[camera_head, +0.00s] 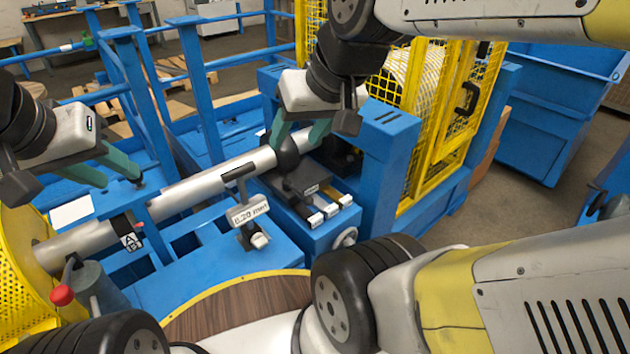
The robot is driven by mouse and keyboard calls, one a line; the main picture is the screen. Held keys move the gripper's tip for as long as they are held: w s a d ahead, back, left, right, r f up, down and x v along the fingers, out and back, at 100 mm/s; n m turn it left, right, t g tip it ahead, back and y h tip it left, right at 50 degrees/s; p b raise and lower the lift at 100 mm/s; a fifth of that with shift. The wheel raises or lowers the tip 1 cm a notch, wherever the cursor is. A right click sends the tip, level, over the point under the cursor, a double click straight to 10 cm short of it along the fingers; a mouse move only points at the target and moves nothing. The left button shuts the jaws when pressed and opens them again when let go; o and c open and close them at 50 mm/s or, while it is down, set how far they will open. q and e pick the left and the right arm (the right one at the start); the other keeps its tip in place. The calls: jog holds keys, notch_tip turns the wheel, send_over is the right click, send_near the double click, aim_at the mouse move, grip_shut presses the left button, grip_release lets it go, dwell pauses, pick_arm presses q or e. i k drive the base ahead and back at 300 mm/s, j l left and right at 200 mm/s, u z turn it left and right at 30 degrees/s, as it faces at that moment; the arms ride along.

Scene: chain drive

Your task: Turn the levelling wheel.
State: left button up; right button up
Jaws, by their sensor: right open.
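A small round grey wheel (345,238) sits low on the front of the blue bearing block and looks like the levelling wheel, though I cannot be sure. My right gripper (300,139) is open above the far end of the silver shaft (210,184). Its teal fingers are spread by a rounded black part (286,154) at the shaft's end, above and left of the grey wheel; whether they touch it I cannot tell. My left gripper (122,182) is above the shaft's left part, its teal fingers apart with nothing between them.
A red-knobbed lever (62,295) stands beside the yellow perforated guard (20,270) at the left. A yellow mesh cage (440,120) rises behind the block. A round wooden top (235,305) lies in front.

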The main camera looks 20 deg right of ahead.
aim_at(344, 239)
jog(key=z, duration=1.2)
